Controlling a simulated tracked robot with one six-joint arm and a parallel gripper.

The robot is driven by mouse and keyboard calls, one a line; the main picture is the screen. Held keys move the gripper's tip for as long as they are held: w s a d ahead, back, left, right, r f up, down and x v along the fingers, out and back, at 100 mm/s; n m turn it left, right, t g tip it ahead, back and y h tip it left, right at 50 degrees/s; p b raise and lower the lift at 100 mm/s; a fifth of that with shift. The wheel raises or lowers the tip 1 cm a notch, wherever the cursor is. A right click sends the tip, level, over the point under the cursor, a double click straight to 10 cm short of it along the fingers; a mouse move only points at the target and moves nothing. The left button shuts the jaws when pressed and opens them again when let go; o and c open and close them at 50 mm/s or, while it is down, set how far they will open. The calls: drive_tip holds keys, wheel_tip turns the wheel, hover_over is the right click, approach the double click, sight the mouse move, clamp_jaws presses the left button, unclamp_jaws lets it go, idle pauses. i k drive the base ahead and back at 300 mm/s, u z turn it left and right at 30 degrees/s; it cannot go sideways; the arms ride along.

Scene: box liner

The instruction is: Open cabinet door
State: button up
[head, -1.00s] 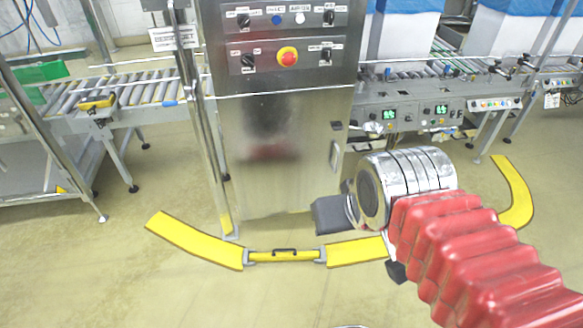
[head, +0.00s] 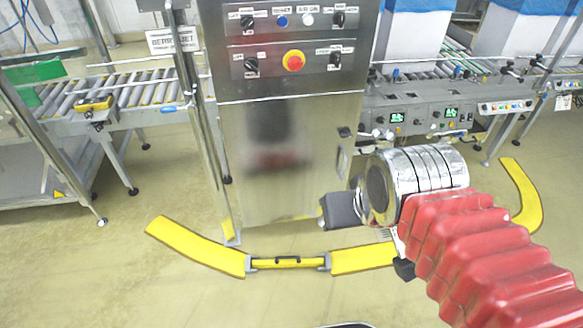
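The stainless steel cabinet (head: 238,195) stands upright in the middle of the head view. Its lower front is a plain metal door (head: 300,140) that looks closed, with a blurred dark and red reflection on it. A small dark latch (head: 345,132) and a recessed plate (head: 343,160) are near its right edge. My gripper (head: 341,210) shows as a dark block beyond my silver wrist, in front of the cabinet's lower right in the picture. Its fingers are mostly hidden by the wrist, so I cannot tell whether it is open or touching the cabinet.
A control panel (head: 290,62) with a red button and knobs is above the door. Roller conveyors stand left (head: 140,92) and right (head: 440,110). A yellow floor barrier (head: 200,247) curves in front of the cabinet. The floor (head: 120,285) at front left is clear.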

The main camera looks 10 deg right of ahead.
sight(285, 154)
drive_tip(key=i, duration=0.25)
drive_tip(key=u, duration=0.05)
drive_tip(key=k, duration=1.3)
drive_tip(key=u, duration=0.35)
drive_tip(key=i, duration=2.2)
drive_tip(key=z, duration=0.65)
